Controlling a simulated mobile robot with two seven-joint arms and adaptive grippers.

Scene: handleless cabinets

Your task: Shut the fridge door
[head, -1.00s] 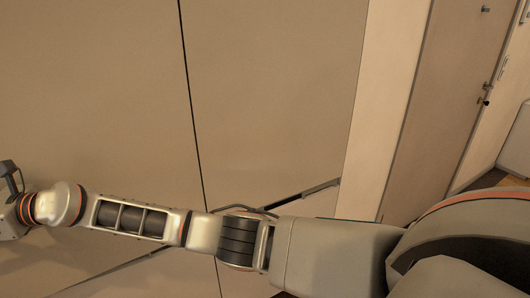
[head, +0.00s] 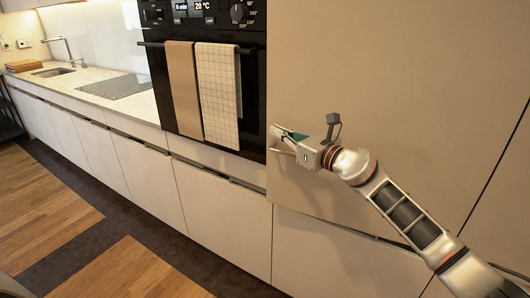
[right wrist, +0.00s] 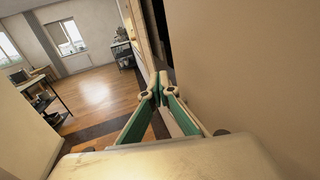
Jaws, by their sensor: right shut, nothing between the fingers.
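A large plain beige door panel (head: 400,80), seemingly the fridge door, fills the right of the head view beside the oven. It looks about flush with its surroundings, but I cannot tell whether it is fully shut. My right gripper (head: 273,141) is in front of the panel's left edge, by the oven's right side. In the right wrist view its green-padded fingers (right wrist: 159,84) meet at the tips, shut and empty. The beige panel (right wrist: 250,60) stands close on their right there; contact is unclear. My left gripper is out of view.
A black oven (head: 205,80) with two hanging towels (head: 200,95) is left of the panel. A counter (head: 90,80) with hob and sink runs farther left above pale drawers. The wooden floor (right wrist: 95,95) is open.

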